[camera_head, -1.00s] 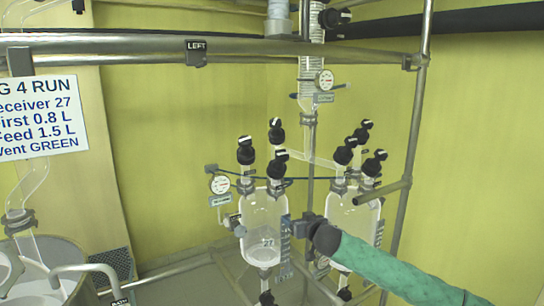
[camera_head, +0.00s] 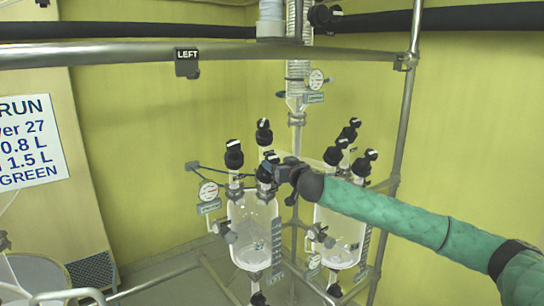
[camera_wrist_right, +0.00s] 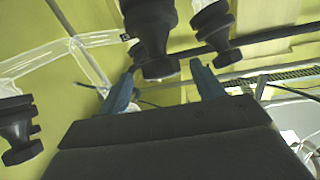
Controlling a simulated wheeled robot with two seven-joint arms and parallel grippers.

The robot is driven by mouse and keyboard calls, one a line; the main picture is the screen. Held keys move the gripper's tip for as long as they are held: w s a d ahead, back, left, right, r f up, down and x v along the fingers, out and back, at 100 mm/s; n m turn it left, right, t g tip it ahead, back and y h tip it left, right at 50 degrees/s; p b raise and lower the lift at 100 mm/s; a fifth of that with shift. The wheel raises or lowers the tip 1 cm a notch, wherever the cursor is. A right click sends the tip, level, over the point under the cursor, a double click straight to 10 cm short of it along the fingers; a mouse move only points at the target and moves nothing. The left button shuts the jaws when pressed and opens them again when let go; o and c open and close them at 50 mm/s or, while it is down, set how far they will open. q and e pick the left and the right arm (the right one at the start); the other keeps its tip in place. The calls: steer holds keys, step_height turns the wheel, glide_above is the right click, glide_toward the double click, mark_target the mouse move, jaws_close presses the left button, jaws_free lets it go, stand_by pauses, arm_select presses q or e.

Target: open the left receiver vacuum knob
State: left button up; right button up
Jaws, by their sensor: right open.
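The left receiver (camera_head: 252,228) is a clear glass vessel with several black knobs on top. One knob stands at the top left (camera_head: 233,155), one at the back (camera_head: 264,132), and one at the front right (camera_head: 266,172). I cannot read which is the vacuum knob. My right gripper (camera_head: 278,168) is beside the front right knob, partly covering it. In the right wrist view the blue fingertips (camera_wrist_right: 165,86) are open, with a black knob (camera_wrist_right: 152,35) between and beyond them. Contact cannot be told. My left gripper is not in view.
The right receiver (camera_head: 342,238) stands close by, behind my right arm, with black knobs on top. A gauge (camera_head: 208,191) sits left of the left receiver. A metal rail (camera_head: 120,55) with a LEFT label (camera_head: 187,55) crosses above. Another black knob (camera_wrist_right: 212,28) is close in the wrist view.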

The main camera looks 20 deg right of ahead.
mark_target(273, 160)
steer(key=p+x, duration=0.1)
steer(key=x, duration=0.2)
steer(key=shift+w+r+p, duration=0.1)
steer(key=shift+w+p, duration=0.1)
steer(key=shift+p, duration=0.1)
steer(key=shift+w, duration=0.15)
steer(key=shift+a, duration=0.1)
steer(key=c, duration=1)
